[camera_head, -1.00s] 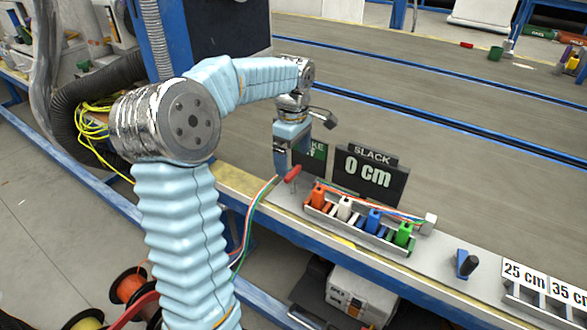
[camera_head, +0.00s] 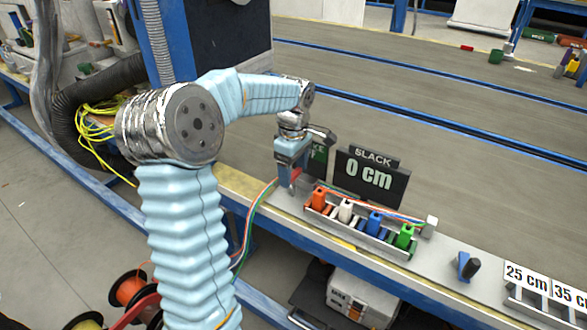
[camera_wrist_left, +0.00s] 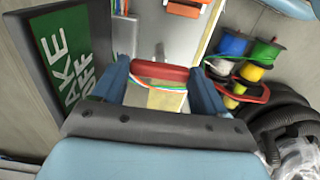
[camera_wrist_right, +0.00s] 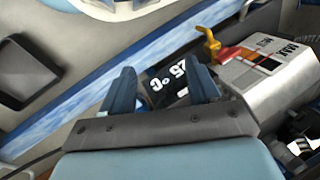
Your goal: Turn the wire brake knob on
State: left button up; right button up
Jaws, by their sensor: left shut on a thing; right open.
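The brake knob is a red handle (camera_wrist_left: 160,73), lying crosswise between the fingers of my left gripper (camera_wrist_left: 160,82) in the left wrist view. In the head view my left gripper (camera_head: 287,182) is down at the bench rail and shut on the red handle, which mostly hides there. A green brake sign (camera_wrist_left: 64,52) stands beside the gripper, with "AKE" and "OFF" readable. It is mostly hidden behind the gripper in the head view. My right gripper (camera_wrist_right: 160,88) is open and empty in the right wrist view, away from the knob; it is outside the head view.
A black "SLACK 0 cm" sign (camera_head: 370,177) stands right of the left gripper. A rack (camera_head: 350,232) with orange, white, blue and green clamps is in front, with coloured wires running past. A grey machine (camera_wrist_right: 275,75) with yellow and red levers is near the right gripper.

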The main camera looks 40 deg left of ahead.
pick_arm(q)
jog(key=shift+m, duration=0.3)
jog(key=m+p, duration=0.1)
jog(key=m, duration=0.2)
jog(key=shift+r, duration=0.15)
jog(key=m+p, duration=0.1)
jog(key=m, duration=0.3)
jog(key=shift+m+p, duration=0.3)
jog(key=shift+p, duration=0.1)
jog(key=m+p, duration=0.1)
jog(key=m, duration=0.4)
jog(key=m+p, duration=0.1)
jog(key=m, duration=0.3)
jog(key=shift+m, duration=0.5)
jog(key=o, duration=1.1)
jog(key=shift+c, duration=0.2)
